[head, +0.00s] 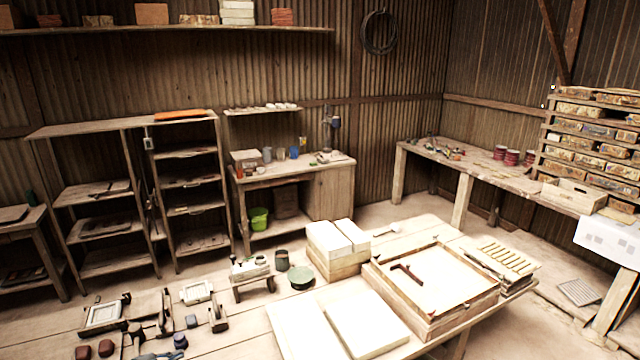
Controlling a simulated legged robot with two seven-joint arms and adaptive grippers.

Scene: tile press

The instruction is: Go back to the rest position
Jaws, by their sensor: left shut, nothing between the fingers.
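My left gripper (135,333) shows small and dark at the bottom left edge, over the front of the long wooden workbench (240,335). It is shut and holds nothing. Most of its arm is outside the picture. Close by on the bench stand small press frames with pale plates, one at the left (103,314) and one further right (197,291). My right gripper is not in view.
Dark red lumps (83,352) and a dark blue one (180,341) lie near the gripper. Further right are pale slabs (366,322), a green round dish (301,277), stacked white blocks (338,237) and a wooden tray (440,314) with a hammer-like tool (406,272). Shelves stand behind.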

